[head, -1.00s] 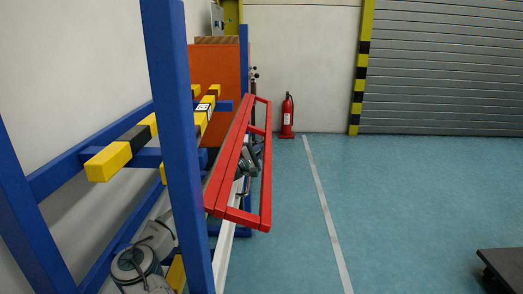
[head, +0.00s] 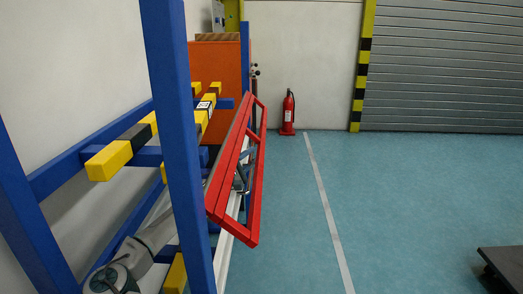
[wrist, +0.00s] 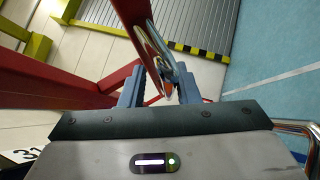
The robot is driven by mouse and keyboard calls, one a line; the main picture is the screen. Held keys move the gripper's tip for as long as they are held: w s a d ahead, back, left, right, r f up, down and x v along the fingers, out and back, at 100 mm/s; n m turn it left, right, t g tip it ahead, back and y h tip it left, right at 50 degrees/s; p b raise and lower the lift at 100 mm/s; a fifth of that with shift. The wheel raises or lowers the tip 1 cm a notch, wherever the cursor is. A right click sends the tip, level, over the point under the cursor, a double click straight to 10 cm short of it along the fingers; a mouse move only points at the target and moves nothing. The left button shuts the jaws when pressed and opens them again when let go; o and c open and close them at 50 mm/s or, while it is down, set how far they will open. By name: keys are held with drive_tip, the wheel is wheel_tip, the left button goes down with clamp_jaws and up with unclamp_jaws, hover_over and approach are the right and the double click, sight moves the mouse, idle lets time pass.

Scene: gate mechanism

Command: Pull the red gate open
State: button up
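The red gate (head: 216,196) is a long barred frame on the blue rack in the head view. Its outer bar slants down to a lower corner near the white post. My gripper (head: 240,180) shows partly through the gate's bars, and the bars hide some of it. In the wrist view, the two grey-blue fingers of my gripper (wrist: 160,88) stand apart. A red bar (wrist: 128,30) comes down to the space between them.
A blue upright (head: 180,150) stands in front, with yellow-black bars (head: 120,150) behind it. A fire extinguisher (head: 288,112) stands by the far wall. A dark low platform (head: 503,262) is at the right edge. The floor right of the gate is clear.

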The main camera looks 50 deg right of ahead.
drive_tip(key=a, duration=0.6)
drive_tip(key=shift+a+f, duration=0.3)
drive_tip(key=shift+a, duration=0.1)
drive_tip(key=shift+w, duration=0.1)
drive_tip(key=shift+a, duration=0.1)
drive_tip(key=a+p, duration=0.2)
drive_tip(key=a, duration=1.3)
drive_tip(key=shift+w+a+r, duration=0.15)
drive_tip(key=shift+w+a, duration=0.05)
drive_tip(key=shift+w, duration=0.25)
